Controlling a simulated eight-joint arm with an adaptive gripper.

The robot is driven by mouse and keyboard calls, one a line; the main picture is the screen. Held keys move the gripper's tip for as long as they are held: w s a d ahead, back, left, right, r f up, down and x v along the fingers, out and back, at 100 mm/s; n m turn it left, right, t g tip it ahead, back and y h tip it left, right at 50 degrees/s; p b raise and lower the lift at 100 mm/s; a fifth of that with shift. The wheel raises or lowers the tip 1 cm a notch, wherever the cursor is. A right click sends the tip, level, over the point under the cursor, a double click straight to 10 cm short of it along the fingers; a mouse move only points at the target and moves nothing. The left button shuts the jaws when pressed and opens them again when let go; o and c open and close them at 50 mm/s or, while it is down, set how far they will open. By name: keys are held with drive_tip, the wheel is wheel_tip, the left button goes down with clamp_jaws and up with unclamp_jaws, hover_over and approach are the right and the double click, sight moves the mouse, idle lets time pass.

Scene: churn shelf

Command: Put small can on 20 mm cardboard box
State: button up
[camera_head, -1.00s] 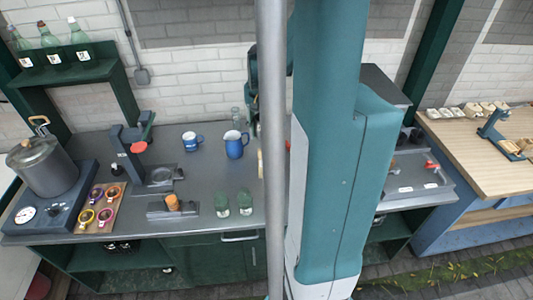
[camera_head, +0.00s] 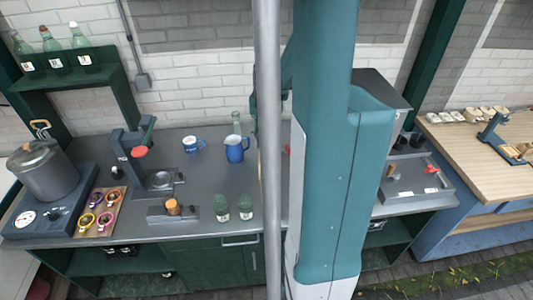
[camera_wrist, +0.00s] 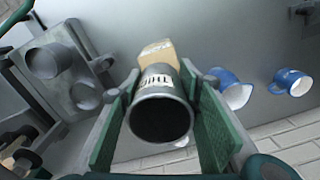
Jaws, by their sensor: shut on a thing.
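The small can (camera_wrist: 160,82) is a grey cylinder with a light label and a dark round end facing the camera in the wrist view. My gripper (camera_wrist: 163,76) has its green pads on either side of the can and is shut on it. A tan cardboard box (camera_wrist: 157,50) shows just beyond the can, partly covered by it. I cannot tell whether the can touches the box. In the head view the can and my gripper are hidden behind my arm and the pole.
In the head view, two green-topped jars (camera_head: 234,208) stand near the grey counter's (camera_head: 205,150) front edge.

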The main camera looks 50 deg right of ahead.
sight(266, 129)
drive_tip(key=shift+f, duration=1.15)
drive_tip(key=shift+f, duration=0.1)
drive_tip(key=shift+f, duration=2)
drive_tip(key=shift+f, duration=0.1)
drive_tip(key=o, duration=0.9)
drive_tip(key=shift+r, duration=6.15)
